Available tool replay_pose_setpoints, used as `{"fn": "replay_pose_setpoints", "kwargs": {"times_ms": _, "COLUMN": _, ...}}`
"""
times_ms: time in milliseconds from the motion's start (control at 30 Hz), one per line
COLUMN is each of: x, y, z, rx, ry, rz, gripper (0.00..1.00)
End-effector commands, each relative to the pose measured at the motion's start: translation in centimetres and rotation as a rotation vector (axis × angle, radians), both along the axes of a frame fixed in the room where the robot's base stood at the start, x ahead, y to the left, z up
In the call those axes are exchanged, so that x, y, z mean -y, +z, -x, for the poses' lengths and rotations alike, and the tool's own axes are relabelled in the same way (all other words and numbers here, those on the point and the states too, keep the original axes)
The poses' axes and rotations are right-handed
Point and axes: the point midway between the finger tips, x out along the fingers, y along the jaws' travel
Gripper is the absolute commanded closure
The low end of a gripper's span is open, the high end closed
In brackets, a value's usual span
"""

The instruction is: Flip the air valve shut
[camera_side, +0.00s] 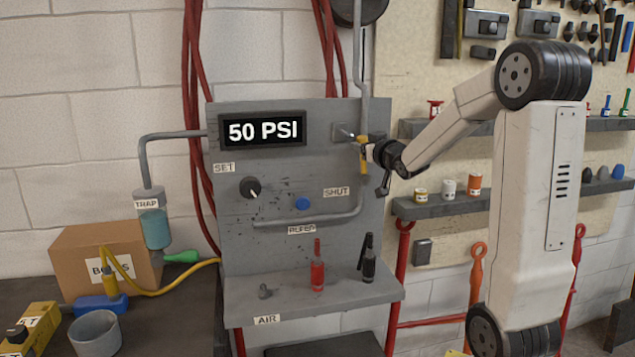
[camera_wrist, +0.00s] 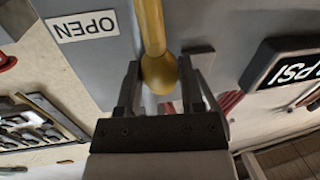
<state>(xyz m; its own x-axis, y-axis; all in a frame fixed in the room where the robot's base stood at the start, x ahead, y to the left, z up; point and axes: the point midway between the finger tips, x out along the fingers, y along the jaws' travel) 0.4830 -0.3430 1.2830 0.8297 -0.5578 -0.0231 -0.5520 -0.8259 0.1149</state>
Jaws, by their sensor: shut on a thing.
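The air valve's yellow handle (camera_side: 363,162) is on the right part of the grey panel, by the grey pipe, and looks roughly upright in the side view. In the wrist view the handle (camera_wrist: 151,25) runs down from the top edge to a round yellow knob. My gripper (camera_side: 371,154) is at the handle, and in the wrist view its two fingers (camera_wrist: 160,85) stand either side of the knob, shut on it. An OPEN label (camera_wrist: 85,25) shows upside down beside the handle. A SHUT label (camera_side: 336,191) is lower left of the handle. The valve body is partly hidden.
The panel (camera_side: 330,160) carries a 50 PSI display (camera_side: 263,131), a black SET knob (camera_side: 251,187) and a blue button (camera_side: 303,204). Its lower ledge holds a red bottle (camera_side: 318,272) and a black tool (camera_side: 367,262). Shelves (camera_side: 450,205) stand behind my arm at the right.

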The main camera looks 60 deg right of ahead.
Motion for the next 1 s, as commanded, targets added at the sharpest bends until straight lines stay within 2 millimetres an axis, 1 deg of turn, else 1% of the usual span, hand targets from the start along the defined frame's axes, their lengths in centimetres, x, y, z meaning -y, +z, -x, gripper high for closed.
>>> {"fn": "replay_pose_setpoints", "kwargs": {"times_ms": 267, "x": -0.9, "y": -0.12, "z": -0.89, "rx": -0.091, "ry": 0.002, "rz": 0.094, "gripper": 1.0}}
{"fn": "replay_pose_setpoints", "kwargs": {"times_ms": 633, "x": -1.0, "y": -0.16, "z": -0.99, "rx": -0.104, "ry": 0.002, "rz": 0.106, "gripper": 1.0}}
{"fn": "replay_pose_setpoints", "kwargs": {"times_ms": 667, "x": -1.0, "y": -0.16, "z": -0.99, "rx": -0.104, "ry": 0.002, "rz": 0.106, "gripper": 0.45}}
{"fn": "replay_pose_setpoints", "kwargs": {"times_ms": 700, "x": -1.0, "y": -0.16, "z": -0.99, "rx": -0.103, "ry": 0.002, "rz": 0.105, "gripper": 0.32}}
{"fn": "replay_pose_setpoints", "kwargs": {"times_ms": 733, "x": -0.99, "y": -0.15, "z": -0.99, "rx": -0.103, "ry": 0.002, "rz": 0.105, "gripper": 0.22}}
{"fn": "replay_pose_setpoints", "kwargs": {"times_ms": 767, "x": -0.99, "y": -0.15, "z": -0.99, "rx": -0.103, "ry": 0.002, "rz": 0.105, "gripper": 0.16}}
{"fn": "replay_pose_setpoints", "kwargs": {"times_ms": 1000, "x": -0.97, "y": -0.19, "z": -0.97, "rx": -0.104, "ry": 0.002, "rz": 0.104, "gripper": 0.16}}
